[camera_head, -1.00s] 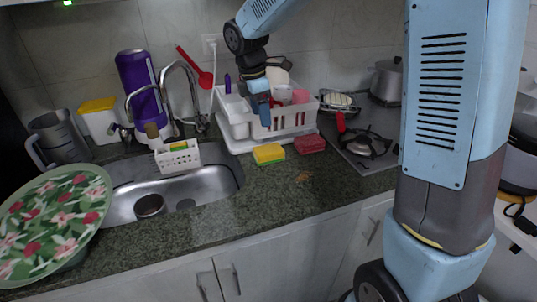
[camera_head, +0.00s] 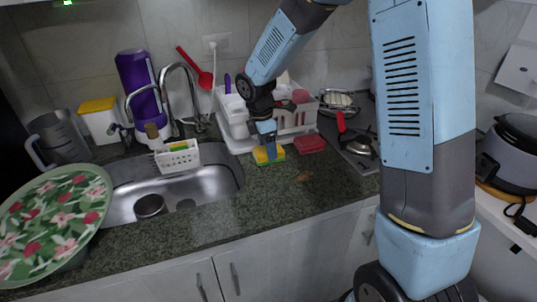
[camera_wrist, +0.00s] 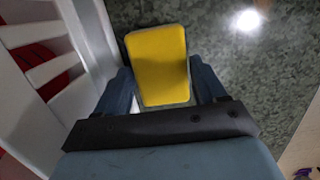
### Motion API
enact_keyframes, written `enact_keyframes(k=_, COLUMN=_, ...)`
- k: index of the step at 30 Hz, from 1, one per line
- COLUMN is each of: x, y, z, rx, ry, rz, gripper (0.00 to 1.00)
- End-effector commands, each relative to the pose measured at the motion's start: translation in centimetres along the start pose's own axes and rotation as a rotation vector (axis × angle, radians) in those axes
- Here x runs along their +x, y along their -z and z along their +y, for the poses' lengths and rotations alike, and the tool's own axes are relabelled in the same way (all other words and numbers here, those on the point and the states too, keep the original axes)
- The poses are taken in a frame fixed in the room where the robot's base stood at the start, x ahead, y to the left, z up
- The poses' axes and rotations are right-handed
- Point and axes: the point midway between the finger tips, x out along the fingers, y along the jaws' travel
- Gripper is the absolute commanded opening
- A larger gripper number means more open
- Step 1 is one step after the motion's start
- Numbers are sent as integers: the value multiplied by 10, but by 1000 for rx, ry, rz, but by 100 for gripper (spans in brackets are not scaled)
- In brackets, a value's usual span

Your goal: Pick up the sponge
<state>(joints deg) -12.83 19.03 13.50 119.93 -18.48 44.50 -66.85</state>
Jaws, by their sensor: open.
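The yellow sponge (camera_head: 261,157) with a green layer lies on the dark granite counter, in front of the white dish rack. In the head view my gripper (camera_head: 268,149) points down over it and hides part of it. In the wrist view the sponge (camera_wrist: 159,62) shows its yellow top, and the fingers of my gripper (camera_wrist: 160,90) stand on either side of its near part. The jaws are open. I cannot tell whether either finger touches the sponge.
The white dish rack (camera_head: 238,131) is close behind my gripper; it also shows along the left of the wrist view (camera_wrist: 92,30). A red sponge (camera_head: 310,145) lies just to the right. The sink (camera_head: 205,184) is to the left. The counter in front (camera_head: 290,192) is clear.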

Motion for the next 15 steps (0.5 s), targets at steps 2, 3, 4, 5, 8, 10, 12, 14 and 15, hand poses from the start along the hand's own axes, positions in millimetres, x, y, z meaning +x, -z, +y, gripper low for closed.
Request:
enact_keyframes(k=2, x=7, y=0, z=0, rx=0, ry=2, rz=0, gripper=70)
enact_keyframes(k=3, x=9, y=0, z=0, rx=1, ry=2, rz=0, gripper=70)
enact_keyframes(k=4, x=10, y=0, z=0, rx=1, ry=1, rz=0, gripper=70)
enact_keyframes(k=5, x=10, y=0, z=0, rx=1, ry=1, rz=0, gripper=70)
enact_keyframes(k=8, x=10, y=0, z=0, rx=1, ry=0, rz=0, gripper=70)
enact_keyframes(k=10, x=10, y=0, z=0, rx=1, ry=0, rz=0, gripper=70)
enact_keyframes(k=12, x=10, y=0, z=0, rx=1, ry=0, rz=0, gripper=66)
enact_keyframes(k=14, x=10, y=0, z=0, rx=1, ry=0, rz=0, gripper=61)
enact_keyframes(k=15, x=10, y=0, z=0, rx=1, ry=0, rz=0, gripper=57)
